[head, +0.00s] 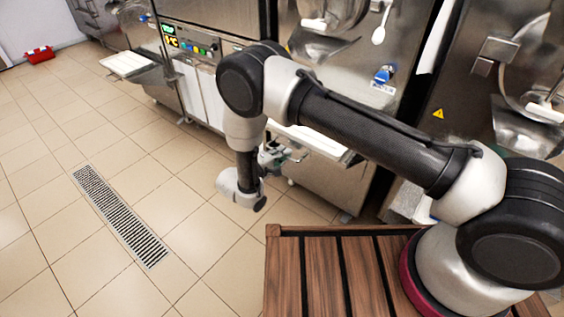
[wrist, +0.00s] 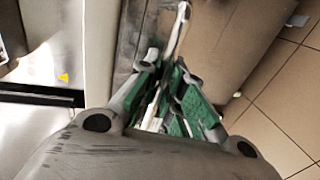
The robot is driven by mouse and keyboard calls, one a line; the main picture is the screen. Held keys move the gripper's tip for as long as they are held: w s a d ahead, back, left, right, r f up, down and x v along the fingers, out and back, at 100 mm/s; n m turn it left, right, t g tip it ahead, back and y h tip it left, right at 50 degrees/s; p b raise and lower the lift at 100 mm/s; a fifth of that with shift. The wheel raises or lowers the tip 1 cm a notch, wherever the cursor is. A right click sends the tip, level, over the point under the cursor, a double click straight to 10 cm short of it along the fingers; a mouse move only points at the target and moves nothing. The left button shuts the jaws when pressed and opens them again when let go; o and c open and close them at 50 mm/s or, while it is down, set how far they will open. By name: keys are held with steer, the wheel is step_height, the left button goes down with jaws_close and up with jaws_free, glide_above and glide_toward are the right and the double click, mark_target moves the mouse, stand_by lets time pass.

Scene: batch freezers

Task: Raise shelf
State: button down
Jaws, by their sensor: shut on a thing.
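The shelf (head: 322,145) is a pale, flat tray-like panel on the front of the middle steel freezer, partly hidden behind my arm in the head view. My gripper (head: 286,157) is at its left end, low in front of the machine. In the wrist view my gripper (wrist: 172,85) has green-sided fingers closed around a thin pale edge (wrist: 181,32), which looks like the shelf's rim seen edge-on. The exact contact is partly hidden by the fingers.
Another pale shelf (head: 127,64) sticks out from the left freezer. A floor drain (head: 118,215) runs through the tiles, and the floor on the left is open. A wooden slatted top (head: 330,270) is at the front. A red container (head: 40,54) lies far left.

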steer(key=shift+w+a+r, duration=0.1)
steer(key=shift+r, duration=0.2)
steer(key=c, duration=1.5)
jaws_free()
steer(key=shift+c, duration=0.2)
steer(key=shift+s+a, duration=0.1)
steer(key=shift+s, duration=0.15)
steer(key=v, duration=1.1)
steer(key=shift+s, duration=0.25)
steer(key=shift+a, duration=0.15)
